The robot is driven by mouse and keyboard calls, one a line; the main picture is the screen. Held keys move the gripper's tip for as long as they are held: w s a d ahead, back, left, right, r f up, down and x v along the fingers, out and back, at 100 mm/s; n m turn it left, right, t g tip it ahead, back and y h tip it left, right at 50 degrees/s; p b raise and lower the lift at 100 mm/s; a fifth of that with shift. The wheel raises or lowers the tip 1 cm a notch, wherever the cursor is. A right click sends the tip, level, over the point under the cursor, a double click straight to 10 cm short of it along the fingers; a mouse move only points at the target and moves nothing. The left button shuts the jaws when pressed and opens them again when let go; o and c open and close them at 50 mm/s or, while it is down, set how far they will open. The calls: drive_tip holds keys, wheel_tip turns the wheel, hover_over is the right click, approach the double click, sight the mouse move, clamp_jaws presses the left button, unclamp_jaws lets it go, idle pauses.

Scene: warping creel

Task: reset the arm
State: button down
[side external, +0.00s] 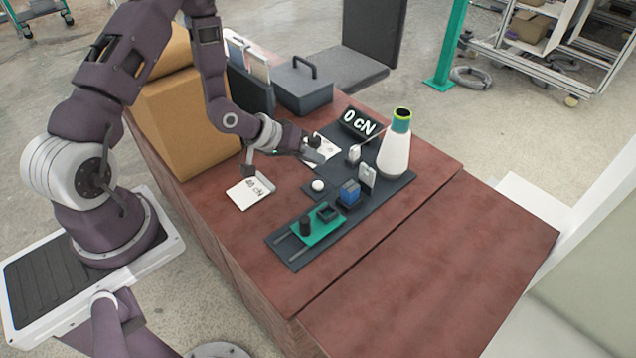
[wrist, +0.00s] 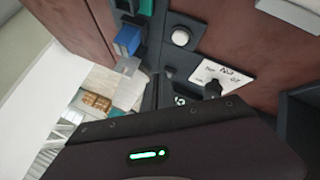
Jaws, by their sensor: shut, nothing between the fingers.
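My gripper (side external: 318,156) is shut and empty. In the side external view it hangs over the far-left part of the dark work plate (side external: 392,187), beside a black knob (side external: 314,141) on a white printed card (side external: 328,152). The wrist view shows the card (wrist: 228,75) and knob (wrist: 213,88) just beyond the dark gripper body. The exact gap between the fingertips and the plate cannot be told. My arm is bent and reaches over the table from the left.
A white cone with a green top (side external: 394,155), a "0 cN" display (side external: 359,122), a blue block (side external: 349,193) and a green carriage (side external: 320,228) stand close by. A cardboard box (side external: 185,120) and grey toolbox (side external: 302,88) stand behind. The table's front right (side external: 440,270) is clear.

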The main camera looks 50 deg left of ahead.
idle(0.4)
drive_tip(key=s+r+m+g+y, duration=0.15)
drive_tip(key=s+r, duration=0.25)
drive_tip(key=r, duration=0.6)
drive_tip(key=s+r+m+g+y, duration=0.1)
drive_tip(key=s+r+m+y, duration=0.15)
drive_tip(key=r, duration=0.85)
drive_tip(key=s+d+r, duration=0.3)
drive_tip(key=s, duration=0.7)
drive_tip(key=s+d+r+m+h, duration=0.1)
drive_tip(key=s+r, duration=0.3)
drive_tip(key=s, duration=0.5)
drive_tip(key=shift+s+d+g, duration=0.35)
drive_tip(key=shift+d, duration=0.55)
